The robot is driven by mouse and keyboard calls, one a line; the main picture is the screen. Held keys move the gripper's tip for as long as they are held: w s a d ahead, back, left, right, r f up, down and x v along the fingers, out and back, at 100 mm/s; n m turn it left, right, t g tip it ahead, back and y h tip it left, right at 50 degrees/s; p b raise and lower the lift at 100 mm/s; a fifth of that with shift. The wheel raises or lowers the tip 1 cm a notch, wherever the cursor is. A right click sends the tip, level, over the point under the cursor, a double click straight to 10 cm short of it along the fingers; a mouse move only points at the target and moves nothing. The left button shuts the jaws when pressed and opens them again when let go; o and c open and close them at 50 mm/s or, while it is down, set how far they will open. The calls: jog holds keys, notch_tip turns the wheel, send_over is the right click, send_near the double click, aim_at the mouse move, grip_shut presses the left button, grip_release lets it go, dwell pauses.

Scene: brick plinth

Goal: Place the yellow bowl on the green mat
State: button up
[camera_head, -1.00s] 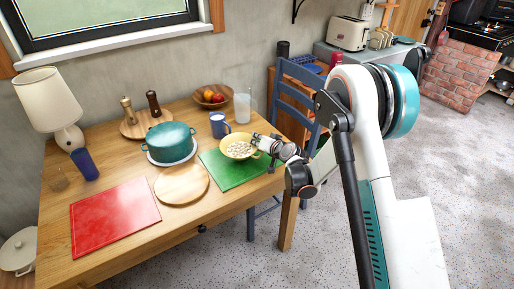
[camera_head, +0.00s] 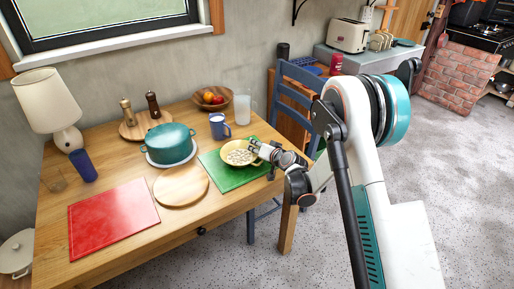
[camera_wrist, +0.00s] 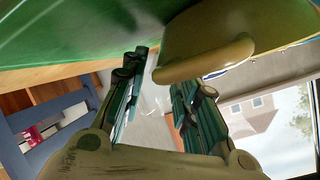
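The yellow bowl (camera_head: 228,162) holds pale pieces and sits upright on the green mat (camera_head: 228,182), at the right of the table. My gripper (camera_head: 256,148) is at the bowl's right rim. In the wrist view the bowl (camera_wrist: 205,60) and the mat (camera_wrist: 60,35) show at the top, upside down. My gripper (camera_wrist: 158,85) has its two fingers apart there, with a gap between them. The bowl's rim is by the fingertips; whether they touch it I cannot tell.
A blue mug (camera_head: 218,127) and a frosted jug (camera_head: 243,108) stand behind the mat. A round wooden board (camera_head: 181,187), a teal pot (camera_head: 169,145) and a red mat (camera_head: 112,215) are to the left. A blue chair (camera_head: 295,95) stands at the right.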

jog(key=p+v, duration=0.3)
jog(key=v, duration=0.9)
jog(key=shift+r, duration=0.1)
jog(key=s+d+r+n+g+h, duration=0.1)
jog(key=s+d+r, duration=0.2)
jog(key=s+r, duration=0.4)
jog(key=s+d+r+g+h, duration=0.1)
jog(key=s+d+r+h, duration=0.3)
jog(key=r, duration=0.6)
jog(key=s+d+r+g+h, duration=0.1)
jog(key=s+d, duration=0.3)
jog(key=s, duration=0.8)
jog(key=s+d+r+g+h, duration=0.1)
jog(key=s+d, duration=0.4)
jog(key=s, duration=0.8)
jog(key=shift+r+g, duration=0.4)
jog(key=shift+r, duration=0.2)
